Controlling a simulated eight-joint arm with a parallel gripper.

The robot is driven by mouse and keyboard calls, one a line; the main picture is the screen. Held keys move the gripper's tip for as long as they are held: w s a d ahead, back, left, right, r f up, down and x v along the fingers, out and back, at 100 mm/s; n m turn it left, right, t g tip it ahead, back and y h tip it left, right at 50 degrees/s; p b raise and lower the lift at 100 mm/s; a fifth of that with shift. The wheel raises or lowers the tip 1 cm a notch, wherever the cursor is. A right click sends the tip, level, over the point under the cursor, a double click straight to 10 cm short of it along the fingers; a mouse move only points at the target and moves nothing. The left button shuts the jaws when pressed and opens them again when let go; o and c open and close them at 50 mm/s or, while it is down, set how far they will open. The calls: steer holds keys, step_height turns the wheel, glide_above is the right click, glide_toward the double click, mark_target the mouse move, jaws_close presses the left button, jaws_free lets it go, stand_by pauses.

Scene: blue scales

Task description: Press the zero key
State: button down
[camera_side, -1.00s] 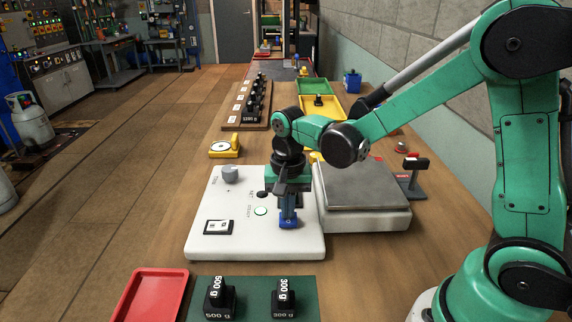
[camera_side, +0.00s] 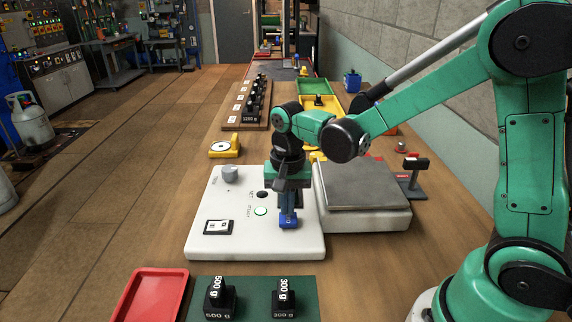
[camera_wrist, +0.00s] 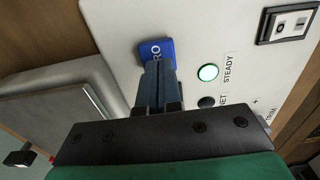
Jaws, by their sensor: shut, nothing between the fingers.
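The blue zero key (camera_side: 288,223) sits on the white control panel (camera_side: 210,198) of the scale. In the wrist view the zero key (camera_wrist: 156,47) shows the letters "RO", with the rest hidden behind my fingers. My gripper (camera_side: 288,214) is shut and empty, pointing down with its fingertips over the key. In the wrist view my gripper (camera_wrist: 157,66) overlaps the key's near edge. I cannot tell whether the tips touch the key or hover just above it. The lit green STEADY lamp (camera_wrist: 208,72) is beside the key.
The scale's metal plate (camera_side: 362,187) is bare, right of the panel. The panel also has a black button (camera_side: 262,194), a grey knob (camera_side: 230,174) and a rocker switch (camera_side: 218,227). Weights (camera_side: 285,298) stand on a green mat in front, beside a red tray (camera_side: 150,296).

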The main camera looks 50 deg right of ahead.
step_height(320, 180, up, 12)
steer(key=shift+f, duration=0.2)
stand_by(0.7)
steer(key=n+t, duration=0.7)
steer(key=n, duration=0.2)
glide_toward(293, 220)
steer(key=r, duration=0.3)
steer(key=shift+w+d, duration=0.3)
steer(key=shift+w, duration=0.05)
